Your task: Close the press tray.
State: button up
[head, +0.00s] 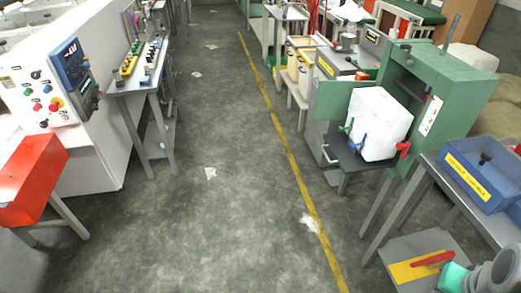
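The green press (447,92) stands on the right, its front opening facing left. Its dark press tray (346,160) sticks out of the opening to the left, so it is open. A pale handle (326,154) shows at the tray's left end. A large white block (378,123) sits on the tray, with small green, blue and red clamp-like parts around its base. A green panel (338,100) stands behind the block. Part of my arm shows at the bottom right corner, apart from the tray; my gripper itself is not in view.
A grey table with a blue bin (478,187) stands right of the tray, close in front. Its lower shelf (428,262) holds a yellow sheet and a red object. The floor left of the yellow line (283,137) is open. A white control cabinet (95,150) and an orange-red box (32,180) stand left.

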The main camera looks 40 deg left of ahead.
aim_at(350, 160)
jog(key=u, duration=1.55)
jog(key=i, duration=2.35)
jog(key=u, duration=0.4)
